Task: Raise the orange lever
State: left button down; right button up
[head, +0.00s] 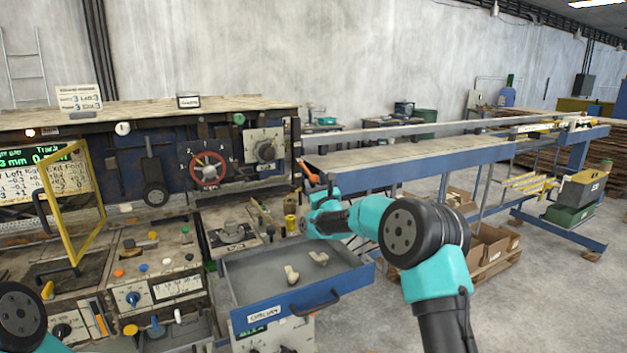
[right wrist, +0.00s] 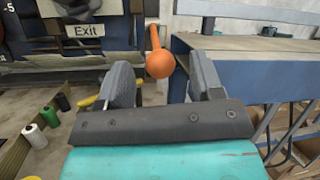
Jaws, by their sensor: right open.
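The orange lever (head: 309,173) stands at the right end of the machine, near the blue conveyor frame. In the right wrist view its round orange knob (right wrist: 160,65) hangs at the lower end of a short orange stalk. My right gripper (head: 325,195) is just below the lever in the head view. In the right wrist view its two dark fingers (right wrist: 161,75) are spread, with the knob appearing in the gap between them. I cannot tell whether either finger touches it. My left gripper is out of view; only part of my left arm shows at the lower left.
An open blue drawer (head: 345,277) with two pale pieces juts out below my right arm. The blue conveyor table (head: 420,165) runs right beside the lever. An Exit label (right wrist: 86,30) and several spools (right wrist: 35,135) are at the left in the wrist view.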

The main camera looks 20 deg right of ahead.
aim_at(315, 182)
jog(key=w, duration=0.2)
jog(key=shift+w+a, duration=0.15)
jog(key=shift+w, duration=0.25)
jog(key=shift+w+r, duration=0.25)
jog(key=shift+w, duration=0.2)
grip_shut()
